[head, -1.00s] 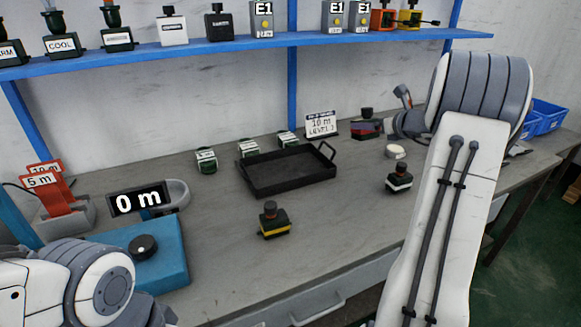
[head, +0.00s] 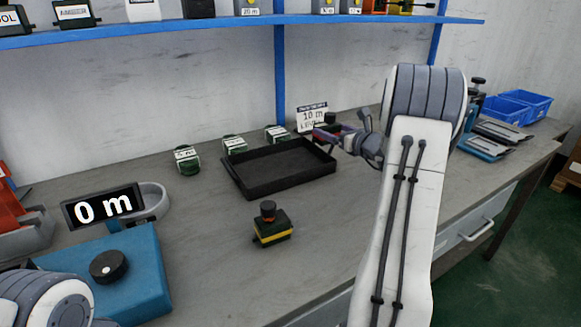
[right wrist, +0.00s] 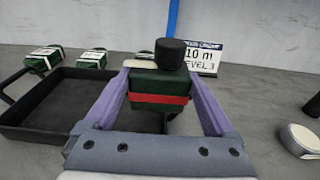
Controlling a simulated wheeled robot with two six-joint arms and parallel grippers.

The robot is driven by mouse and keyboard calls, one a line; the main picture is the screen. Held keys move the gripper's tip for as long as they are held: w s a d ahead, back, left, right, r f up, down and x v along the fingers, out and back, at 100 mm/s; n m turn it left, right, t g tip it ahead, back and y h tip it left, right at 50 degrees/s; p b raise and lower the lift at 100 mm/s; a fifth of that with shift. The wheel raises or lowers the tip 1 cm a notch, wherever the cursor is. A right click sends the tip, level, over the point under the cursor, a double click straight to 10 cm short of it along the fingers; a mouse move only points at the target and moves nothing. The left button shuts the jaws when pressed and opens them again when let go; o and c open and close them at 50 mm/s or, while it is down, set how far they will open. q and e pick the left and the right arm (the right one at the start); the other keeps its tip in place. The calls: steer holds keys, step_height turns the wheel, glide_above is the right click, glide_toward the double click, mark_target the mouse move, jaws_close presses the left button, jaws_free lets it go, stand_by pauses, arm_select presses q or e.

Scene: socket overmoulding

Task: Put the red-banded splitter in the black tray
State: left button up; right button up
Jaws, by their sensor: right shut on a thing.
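The red-banded splitter, a dark green block with a red band and black knob, shows in the right wrist view (right wrist: 159,86). My right gripper (right wrist: 158,76) is shut on it, with a purple finger on each side. In the head view the right gripper (head: 328,133) holds it just right of the tray's back right corner. My left gripper is out of view.
A yellow-banded splitter (head: 272,225) stands in front of the tray. Several green boxes (head: 187,160) and a 10 m sign (head: 312,117) stand behind it. A blue device (head: 140,270) and 0 m display (head: 103,206) are at left. Blue bins (head: 520,106) are at far right.

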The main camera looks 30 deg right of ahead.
steer(key=w+a+f, duration=0.1)
steer(key=a, duration=0.1)
steer(key=w+a+f+b, duration=0.1)
steer(key=a+f, duration=0.1)
steer(key=w+a+f, duration=0.1)
steer(key=a+f, duration=0.1)
steer(key=shift+w+a+f, duration=0.15)
steer(key=shift+w+a, duration=0.1)
step_height(320, 180, down, 4)
steer(key=shift+f+b, duration=0.1)
steer(key=shift+b, duration=0.45)
steer(key=o, duration=1.3)
steer(key=shift+a, duration=0.1)
steer(key=shift+c, duration=0.2)
steer(key=s, duration=0.4)
steer(key=s+r, duration=0.1)
steer(key=s, duration=0.7)
steer(key=shift+a+r, duration=0.35)
steer(key=shift+w, duration=0.1)
steer(key=shift+p, duration=0.3)
